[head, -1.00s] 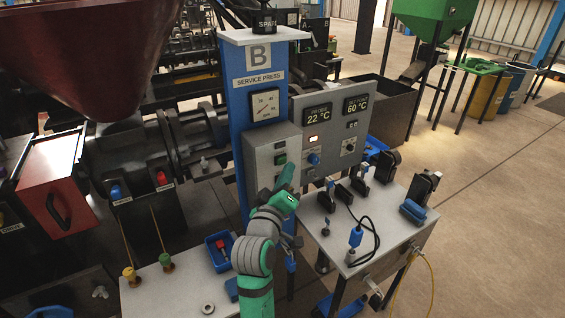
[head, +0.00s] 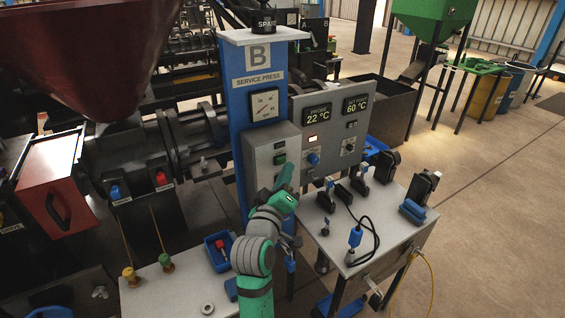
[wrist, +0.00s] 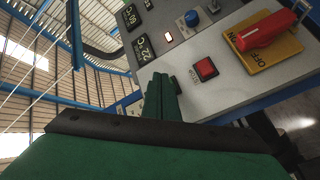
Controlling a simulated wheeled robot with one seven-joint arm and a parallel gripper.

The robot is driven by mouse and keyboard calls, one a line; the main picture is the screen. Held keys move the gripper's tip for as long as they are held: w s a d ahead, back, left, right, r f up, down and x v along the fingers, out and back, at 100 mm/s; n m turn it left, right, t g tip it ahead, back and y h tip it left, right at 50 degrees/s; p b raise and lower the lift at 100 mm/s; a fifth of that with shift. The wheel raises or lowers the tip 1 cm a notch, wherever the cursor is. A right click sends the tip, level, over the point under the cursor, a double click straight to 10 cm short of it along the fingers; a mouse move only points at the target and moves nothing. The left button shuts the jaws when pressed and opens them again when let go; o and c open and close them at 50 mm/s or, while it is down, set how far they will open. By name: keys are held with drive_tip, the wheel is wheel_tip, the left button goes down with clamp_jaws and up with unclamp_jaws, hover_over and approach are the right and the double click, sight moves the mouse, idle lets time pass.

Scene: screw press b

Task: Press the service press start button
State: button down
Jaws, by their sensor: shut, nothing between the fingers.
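The service press control box (head: 271,150) is a grey box on the blue column marked B. A green button (head: 280,159) shows on its front face, under a small dark label. My gripper (head: 287,170) is shut and empty, with its tip just below and in front of the green button. I cannot tell whether it touches the box. In the wrist view, the closed green fingers (wrist: 162,80) point at the panel, left of a square red button (wrist: 206,68). A small dark part beside the fingertips is mostly hidden by them.
A red rotary switch (wrist: 265,30) sits on a yellow ON/OFF plate (wrist: 268,52). The grey panel (head: 330,135) to the right has temperature displays and a blue knob (head: 314,159). A side table (head: 385,225) holds black clamps and a cable. A blue tray (head: 219,250) lies below left.

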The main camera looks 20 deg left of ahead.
drive_tip(key=shift+w+a, duration=0.1)
idle(0.5)
drive_tip(key=shift+w+a, duration=0.2)
drive_tip(key=shift+a, duration=0.05)
drive_tip(key=shift+w+a, duration=0.25)
drive_tip(key=shift+a, duration=0.1)
idle(0.9)
drive_tip(key=shift+d, duration=0.1)
drive_tip(key=shift+s+d, duration=0.5)
drive_tip(key=shift+d, duration=0.1)
drive_tip(key=s+d, duration=0.1)
drive_tip(key=d, duration=0.1)
drive_tip(key=s+d, duration=0.2)
idle(0.7)
idle(0.5)
